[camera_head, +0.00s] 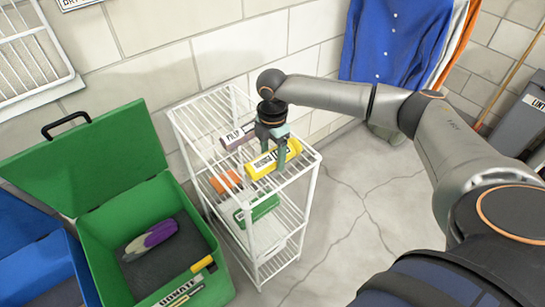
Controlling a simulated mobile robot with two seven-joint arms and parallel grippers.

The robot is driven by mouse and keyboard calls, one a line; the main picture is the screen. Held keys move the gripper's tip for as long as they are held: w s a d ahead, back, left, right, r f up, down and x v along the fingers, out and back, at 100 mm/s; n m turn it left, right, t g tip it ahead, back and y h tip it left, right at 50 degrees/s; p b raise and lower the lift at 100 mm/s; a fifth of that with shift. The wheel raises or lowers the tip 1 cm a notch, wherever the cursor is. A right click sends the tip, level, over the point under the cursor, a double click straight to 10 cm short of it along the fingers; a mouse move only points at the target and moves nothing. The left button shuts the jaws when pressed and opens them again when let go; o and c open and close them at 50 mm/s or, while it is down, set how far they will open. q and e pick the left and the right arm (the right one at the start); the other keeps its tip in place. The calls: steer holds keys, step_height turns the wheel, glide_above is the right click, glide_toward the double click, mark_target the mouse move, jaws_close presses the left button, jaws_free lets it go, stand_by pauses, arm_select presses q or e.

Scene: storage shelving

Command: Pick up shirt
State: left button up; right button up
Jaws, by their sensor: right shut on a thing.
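A blue shirt (388,40) with white buttons hangs against the wall at the upper right, next to a white and an orange garment. Its top is cut off by the frame. My right gripper (279,157) points down over the top of the white wire shelf, left of and below the shirt and apart from it. It is shut on a yellow bottle (262,165) with a dark-lettered label, which lies on its side at the shelf's top level. The fingers hide part of the bottle. My left gripper is not in view.
The wire shelf (312,172) also holds a grey bottle (236,137), an orange item (225,182) and a green item (258,209). An open green box (97,225) stands left, beside a blue one (35,262). A grey bin (522,120) is far right. The floor right of the shelf is clear.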

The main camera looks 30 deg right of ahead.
mark_target(272, 151)
steer(key=shift+c, duration=0.6)
steer(key=shift+r, duration=0.1)
steer(key=shift+r, duration=0.45)
step_height(272, 151, up, 2)
steer(key=shift+w+r, duration=0.1)
steer(key=shift+r, duration=0.1)
steer(key=s+a+r+p, duration=0.1)
steer(key=s+a+r, duration=0.4)
steer(key=s+r, duration=0.4)
steer(key=s, duration=0.4)
steer(key=shift+s+r+p, duration=0.15)
steer(key=shift+r+p, duration=0.15)
steer(key=shift+p, duration=0.1)
